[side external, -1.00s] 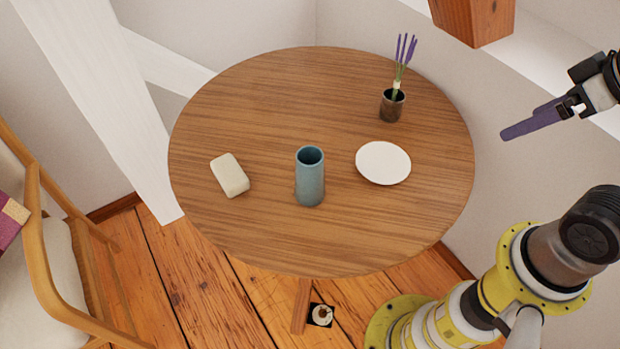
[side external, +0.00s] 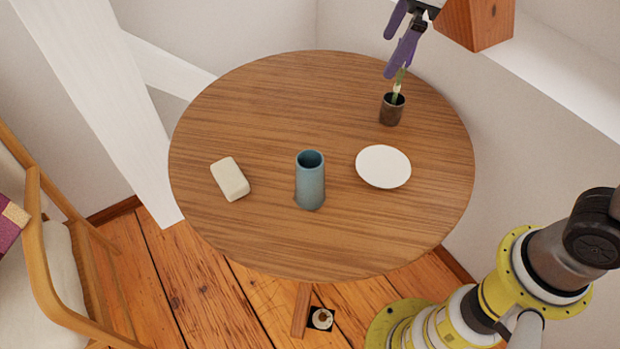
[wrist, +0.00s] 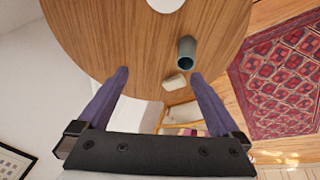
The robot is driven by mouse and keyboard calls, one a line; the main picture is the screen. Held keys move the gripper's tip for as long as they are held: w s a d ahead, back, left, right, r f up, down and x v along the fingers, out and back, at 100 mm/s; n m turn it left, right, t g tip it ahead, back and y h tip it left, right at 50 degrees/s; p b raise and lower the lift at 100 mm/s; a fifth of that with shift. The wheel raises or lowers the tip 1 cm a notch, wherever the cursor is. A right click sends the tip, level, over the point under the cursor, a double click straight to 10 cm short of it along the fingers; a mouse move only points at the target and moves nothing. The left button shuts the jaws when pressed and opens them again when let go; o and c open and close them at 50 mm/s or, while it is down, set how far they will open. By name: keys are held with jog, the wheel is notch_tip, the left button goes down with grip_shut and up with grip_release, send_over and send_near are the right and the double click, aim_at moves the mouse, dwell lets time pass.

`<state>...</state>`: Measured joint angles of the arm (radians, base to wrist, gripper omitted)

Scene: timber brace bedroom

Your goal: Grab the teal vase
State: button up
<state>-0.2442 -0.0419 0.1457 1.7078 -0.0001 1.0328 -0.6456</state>
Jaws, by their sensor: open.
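The teal vase (side external: 310,182) stands upright near the front middle of the round wooden table (side external: 270,110), with its open mouth up. My gripper (side external: 396,45) is open and empty, its purple fingers above the small dark pot at the table's back right, well away from the vase. In the wrist view the vase (wrist: 186,52) shows beyond the fingertips of my gripper (wrist: 158,74), nearer the right finger. Nothing is between the fingers' tips and the vase in that view.
A white plate (side external: 383,167) lies right of the vase, and a cream block (side external: 230,179) lies left of it. The dark pot (side external: 391,110) with stems stands at the back right. A wooden chair (side external: 50,260) is at the left. The table's back left is clear.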

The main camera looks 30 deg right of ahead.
jog(key=w+a+f+n+g, duration=0.2)
jog(key=w+a+f, duration=0.4)
jog(key=a+f, duration=0.25)
jog(key=n+g, duration=0.1)
send_near(309, 173)
jog(key=w+d, duration=0.1)
jog(key=w, duration=0.1)
jog(key=shift+h, duration=0.4)
notch_tip(309, 173, down, 14)
jog(key=shift+w+r, duration=0.1)
jog(key=shift+w, duration=0.1)
jog(key=shift+r, duration=0.1)
grip_shut()
